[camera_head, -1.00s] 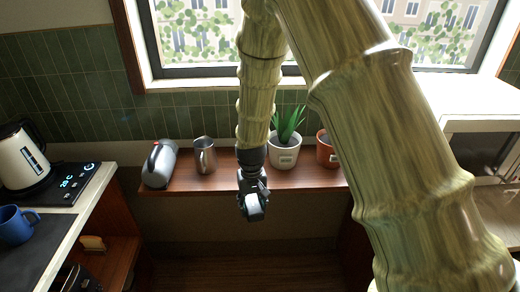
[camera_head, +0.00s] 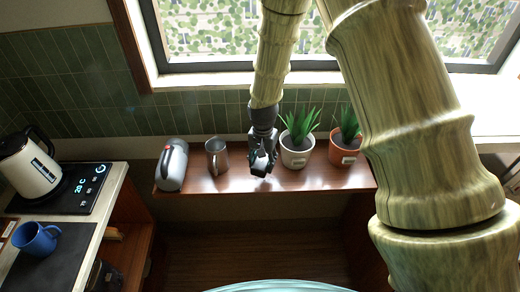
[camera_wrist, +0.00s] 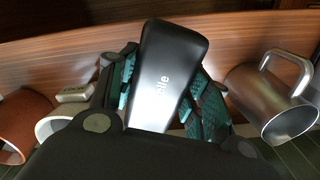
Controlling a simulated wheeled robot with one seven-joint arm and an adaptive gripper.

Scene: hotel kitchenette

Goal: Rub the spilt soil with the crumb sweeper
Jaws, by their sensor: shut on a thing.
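My gripper (camera_head: 262,160) is over the wooden ledge, between the metal pitcher and the white plant pot. It is shut on the crumb sweeper, a dark, smooth, tapered body with pale lettering in the wrist view (camera_wrist: 168,75). In the head view only a small pale part of the sweeper (camera_head: 259,168) shows at the fingertips. In the wrist view the teal finger pads lie on both sides of it. I cannot make out the spilt soil in either view. Whether the sweeper touches the ledge is unclear.
On the ledge (camera_head: 215,187) stand a grey appliance with a red mark (camera_head: 172,166), a metal pitcher (camera_head: 217,157), a white potted plant (camera_head: 296,156) and a terracotta one (camera_head: 344,152). A counter at left holds a kettle (camera_head: 30,170) and blue mug (camera_head: 36,240).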

